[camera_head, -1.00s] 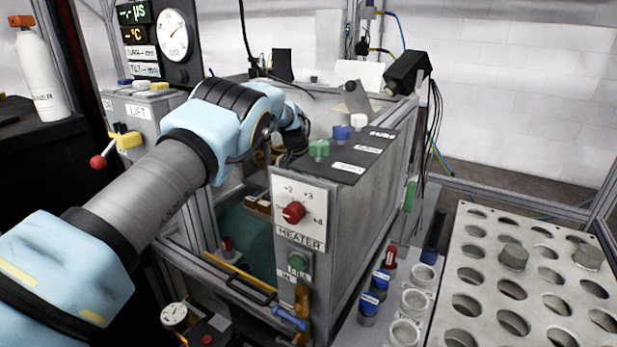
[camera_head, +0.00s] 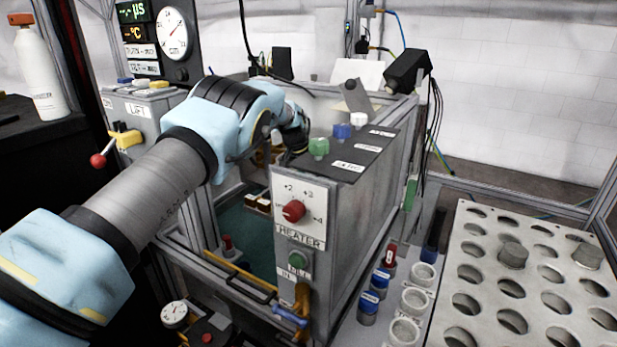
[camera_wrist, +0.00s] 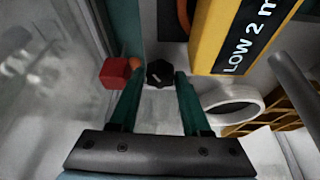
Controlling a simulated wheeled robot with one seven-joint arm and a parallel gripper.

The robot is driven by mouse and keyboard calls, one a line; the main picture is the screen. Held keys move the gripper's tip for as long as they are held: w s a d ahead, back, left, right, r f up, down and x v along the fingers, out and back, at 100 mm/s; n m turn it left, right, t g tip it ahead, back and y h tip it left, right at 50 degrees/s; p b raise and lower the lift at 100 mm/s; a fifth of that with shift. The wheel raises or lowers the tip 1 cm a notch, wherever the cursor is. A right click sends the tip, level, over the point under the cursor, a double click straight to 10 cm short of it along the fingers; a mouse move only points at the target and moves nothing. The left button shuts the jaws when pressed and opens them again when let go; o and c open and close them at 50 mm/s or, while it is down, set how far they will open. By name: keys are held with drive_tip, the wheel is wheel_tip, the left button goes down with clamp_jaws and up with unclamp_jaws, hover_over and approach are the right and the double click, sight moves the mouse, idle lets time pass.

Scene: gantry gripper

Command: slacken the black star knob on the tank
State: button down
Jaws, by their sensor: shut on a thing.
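The black star knob (camera_wrist: 160,73) shows near the middle of the wrist view, with a light mark on its face. My gripper (camera_wrist: 159,76) has its two green fingers on either side of the knob, shut on it at the fingertips. In the head view my arm reaches over the tank, which holds greenish liquid (camera_head: 243,230). The knob and my fingertips are hidden there behind the heater box and my wrist.
In the wrist view a red block (camera_wrist: 115,73) sits close left of the knob. A yellow "LOW 2" label plate (camera_wrist: 235,38) and a white ring (camera_wrist: 232,103) are close on the right. The heater box (camera_head: 350,235) stands beside my wrist in the head view.

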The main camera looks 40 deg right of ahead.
drive_tip(key=shift+n, duration=0.3)
drive_tip(key=n+t+b, duration=0.1)
drive_tip(key=n, duration=0.2)
drive_tip(key=shift+s+b, duration=0.15)
drive_tip(key=shift+b, duration=0.2)
drive_tip(key=shift+d+n+t+y+b, duration=0.15)
drive_tip(key=shift+n+t+y+b, duration=0.45)
drive_tip(key=shift+n, duration=1.5)
drive_tip(key=shift+t, duration=0.3)
drive_tip(key=shift+s, duration=0.1)
drive_tip(key=shift+c, duration=1.9)
unclamp_jaws()
drive_tip(key=b+v, duration=0.2)
drive_tip(key=v, duration=0.8)
drive_tip(key=shift+r, duration=0.45)
drive_tip(key=shift+s, duration=0.1)
